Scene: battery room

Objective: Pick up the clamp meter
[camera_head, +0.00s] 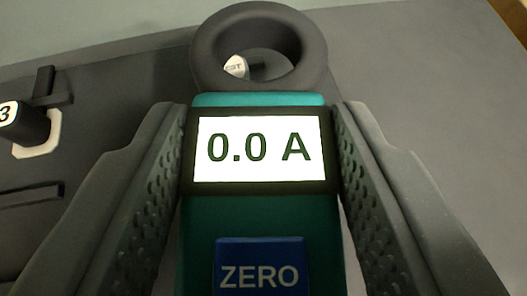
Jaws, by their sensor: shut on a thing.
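The clamp meter (260,220) is in the middle of the view, between the two fingers of my gripper (262,150). It has a teal body, a dark ring-shaped jaw (205,50) at its far end, a lit screen (260,148) reading "0.0 A" and a blue "ZERO" button (261,266). My gripper is shut on the meter's body, with one grey textured finger on each side at the screen. The lower end of the meter is cut off by the picture's bottom edge.
A dark panel at left carries a black part marked "3" (24,123) on a pale base. Through the meter's ring a small whitish labelled thing (236,67) shows, its text partly readable. The grey surface (430,90) at right is clear.

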